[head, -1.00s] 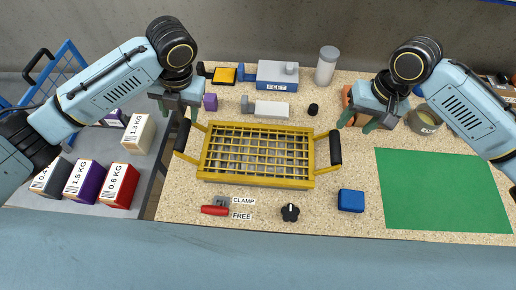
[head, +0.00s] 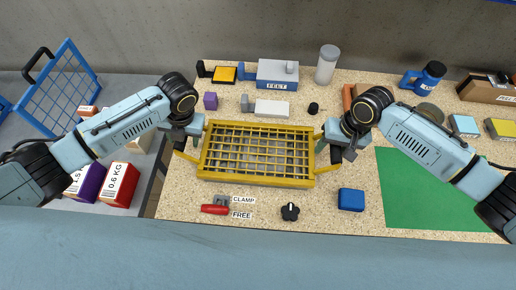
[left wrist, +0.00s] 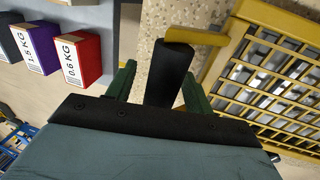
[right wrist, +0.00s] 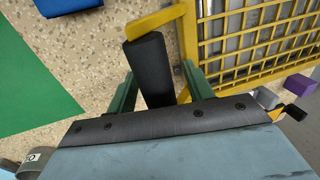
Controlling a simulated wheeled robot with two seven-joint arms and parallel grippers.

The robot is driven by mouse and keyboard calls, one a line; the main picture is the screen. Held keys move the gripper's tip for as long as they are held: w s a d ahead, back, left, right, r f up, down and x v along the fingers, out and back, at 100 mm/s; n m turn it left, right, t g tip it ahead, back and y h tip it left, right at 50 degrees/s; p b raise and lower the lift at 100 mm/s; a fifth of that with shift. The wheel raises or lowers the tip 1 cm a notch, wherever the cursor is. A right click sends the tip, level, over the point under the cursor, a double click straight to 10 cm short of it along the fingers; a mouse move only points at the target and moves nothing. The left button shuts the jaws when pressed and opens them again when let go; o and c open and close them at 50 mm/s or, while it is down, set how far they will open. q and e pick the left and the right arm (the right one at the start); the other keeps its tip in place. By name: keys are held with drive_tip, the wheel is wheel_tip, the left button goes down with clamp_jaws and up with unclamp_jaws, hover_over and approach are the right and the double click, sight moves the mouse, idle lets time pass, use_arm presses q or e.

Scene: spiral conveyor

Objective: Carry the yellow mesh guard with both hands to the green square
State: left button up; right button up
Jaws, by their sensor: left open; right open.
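The yellow mesh guard (head: 258,181) lies on the speckled table, with a black handle grip at each end. My left gripper (head: 184,140) is open at the left handle; in the left wrist view its green fingers stand on either side of the black grip (left wrist: 168,72). My right gripper (head: 338,144) is open at the right handle; in the right wrist view the fingers straddle that black grip (right wrist: 149,68). Whether either finger touches is unclear. The green square (head: 432,195) is flat on the table at the right, its upper right part hidden by my right arm.
A blue block (head: 351,200), a black knob (head: 290,212) and a red-handled clamp (head: 215,209) sit along the front edge. Behind the guard are a white block (head: 271,109), a FELT box (head: 277,74) and a cylinder (head: 327,65). Weight boxes (head: 119,185) stand at left.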

use_arm(q)
clamp_jaws()
use_arm(e)
clamp_jaws()
